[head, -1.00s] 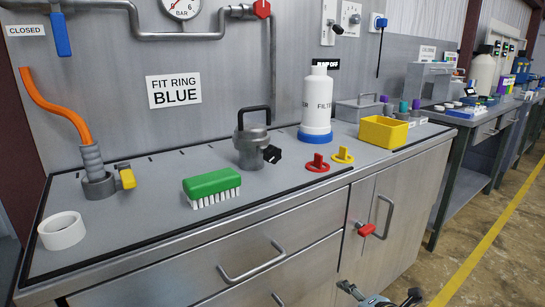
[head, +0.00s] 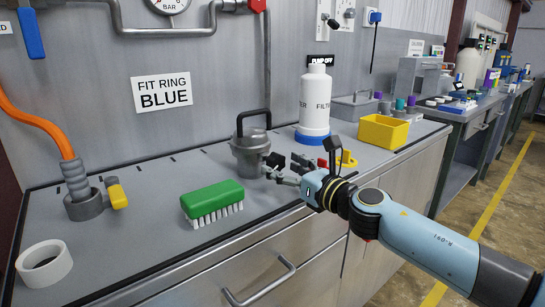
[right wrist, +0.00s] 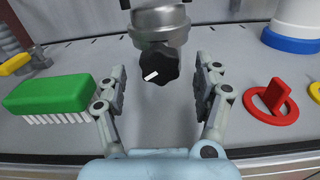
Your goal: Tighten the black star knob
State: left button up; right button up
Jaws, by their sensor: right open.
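The black star knob (right wrist: 157,64) has a white pointer mark and sits on the front of a grey metal canister (head: 250,154) with a black handle on top. In the head view the knob (head: 274,160) is partly hidden by my right gripper. My right gripper (right wrist: 160,80) is open, one finger on each side just short of the knob, with a gap on both sides. It also shows in the head view (head: 285,172), in front of the canister. The mark points down and left in the wrist view. My left gripper is not in view.
A green brush (head: 212,202) stands left of the gripper. A red ring with a tab (right wrist: 271,103) lies to the right. A white filter bottle (head: 315,105) with a blue base ring stands behind, a yellow bin (head: 384,132) further right. A white tape roll (head: 44,266) lies front left.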

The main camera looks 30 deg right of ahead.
aim_at(279, 166)
jog(key=w, duration=0.4)
jog(key=shift+w+a, duration=0.15)
jog(key=c, duration=1.1)
jog(key=shift+f, duration=0.1)
jog(key=shift+c, duration=0.9)
